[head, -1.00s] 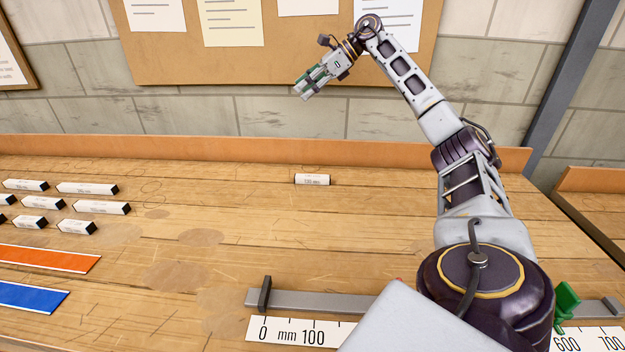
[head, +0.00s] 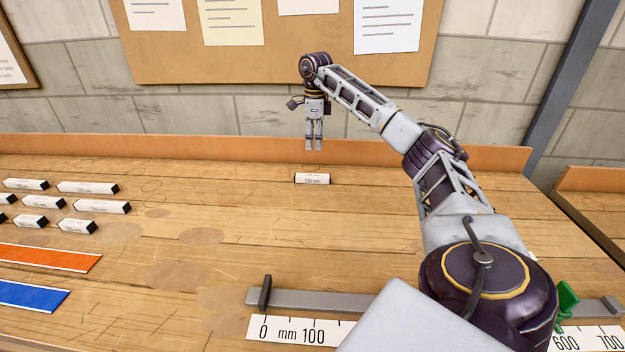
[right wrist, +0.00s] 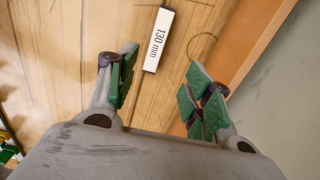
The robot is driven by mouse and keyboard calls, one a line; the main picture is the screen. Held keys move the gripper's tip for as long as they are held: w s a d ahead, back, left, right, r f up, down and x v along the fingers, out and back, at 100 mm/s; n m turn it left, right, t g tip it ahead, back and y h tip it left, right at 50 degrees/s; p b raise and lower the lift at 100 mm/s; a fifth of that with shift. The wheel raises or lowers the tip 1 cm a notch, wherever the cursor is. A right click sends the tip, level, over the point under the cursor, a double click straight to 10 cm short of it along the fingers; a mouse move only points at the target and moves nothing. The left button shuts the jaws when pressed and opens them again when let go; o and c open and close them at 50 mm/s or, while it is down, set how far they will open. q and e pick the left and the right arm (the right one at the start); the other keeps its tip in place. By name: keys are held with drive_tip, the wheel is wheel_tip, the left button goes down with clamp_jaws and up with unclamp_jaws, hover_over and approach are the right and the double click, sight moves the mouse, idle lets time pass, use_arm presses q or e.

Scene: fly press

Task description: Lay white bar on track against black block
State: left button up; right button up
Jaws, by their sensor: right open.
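The white bar (head: 312,179) lies alone on the bench near its back. In the right wrist view the white bar (right wrist: 159,40) carries the print "130 mm" and has a dark end. My right gripper (head: 314,147) points down above the bar, apart from it. In the right wrist view my right gripper (right wrist: 160,90) is open and empty, its green-padded fingers spread. The grey track (head: 330,302) runs along the bench front, partly hidden by my right arm. The black block (head: 265,292) stands at the track's left end. My left gripper is not in view.
Several white bars with black ends (head: 100,207) lie at the left. An orange strip (head: 48,259) and a blue strip (head: 28,297) lie in front of them. A ruler (head: 290,331) lies before the track, and a green piece (head: 565,303) is at its right. The middle bench is clear.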

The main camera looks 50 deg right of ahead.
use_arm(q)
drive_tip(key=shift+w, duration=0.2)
use_arm(e)
drive_tip(key=shift+s, duration=0.3)
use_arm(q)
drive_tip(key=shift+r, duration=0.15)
use_arm(e)
drive_tip(key=shift+f, duration=0.15)
drive_tip(key=b, duration=0.2)
hover_over(315, 175)
drive_tip(key=shift+f, duration=3.6)
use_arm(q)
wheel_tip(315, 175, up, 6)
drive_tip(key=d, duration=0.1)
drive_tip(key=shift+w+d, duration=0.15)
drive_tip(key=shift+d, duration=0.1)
use_arm(e)
drive_tip(key=shift+f, duration=0.6)
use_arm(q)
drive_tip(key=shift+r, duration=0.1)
